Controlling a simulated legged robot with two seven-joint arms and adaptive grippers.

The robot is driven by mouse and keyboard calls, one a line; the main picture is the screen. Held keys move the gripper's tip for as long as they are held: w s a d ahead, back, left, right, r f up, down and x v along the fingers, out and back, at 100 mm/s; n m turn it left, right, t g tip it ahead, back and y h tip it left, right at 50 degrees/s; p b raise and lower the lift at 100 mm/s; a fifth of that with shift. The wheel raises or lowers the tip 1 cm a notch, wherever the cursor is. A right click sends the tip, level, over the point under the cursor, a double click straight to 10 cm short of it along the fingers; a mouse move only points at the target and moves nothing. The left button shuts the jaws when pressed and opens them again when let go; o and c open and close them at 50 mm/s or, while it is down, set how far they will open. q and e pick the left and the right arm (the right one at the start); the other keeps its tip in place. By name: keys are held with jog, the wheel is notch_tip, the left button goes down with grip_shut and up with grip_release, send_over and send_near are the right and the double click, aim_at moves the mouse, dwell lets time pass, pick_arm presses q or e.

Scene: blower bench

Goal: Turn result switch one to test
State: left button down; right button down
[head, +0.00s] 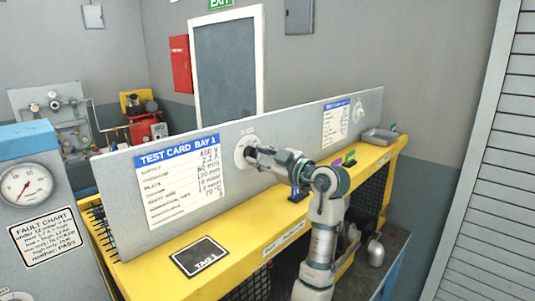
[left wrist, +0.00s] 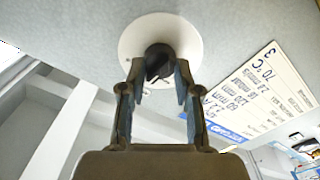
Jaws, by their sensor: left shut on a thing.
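Result switch one has a round white plate (head: 240,149) on the grey upright panel (head: 285,131), beside the card headed TEST CARD BAY 1 (head: 184,182). In the left wrist view its dark knob (left wrist: 158,60) stands in the middle of the white plate (left wrist: 186,38). My left gripper (head: 251,153) is at the plate in the head view. In the left wrist view its two fingers (left wrist: 159,82) flank the knob, and it is shut on it. The knob's pointer and plate lettering are too small or hidden to read. My right gripper is not in view.
A second round switch (head: 358,112) sits farther right on the panel, beside another card (head: 336,122). The yellow bench top (head: 250,225) holds a black TAG1 plate (head: 200,257), small coloured pieces (head: 349,158) and a grey tray (head: 379,136). A gauge box (head: 25,185) stands at left.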

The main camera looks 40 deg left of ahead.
pick_arm(q)
jog(key=shift+a+r+n, duration=0.2)
jog(key=shift+a+n, duration=0.1)
jog(key=shift+n, duration=0.7)
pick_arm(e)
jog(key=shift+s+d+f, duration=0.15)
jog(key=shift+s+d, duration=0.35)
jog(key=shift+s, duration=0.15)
pick_arm(q)
jog(key=shift+n, duration=0.3)
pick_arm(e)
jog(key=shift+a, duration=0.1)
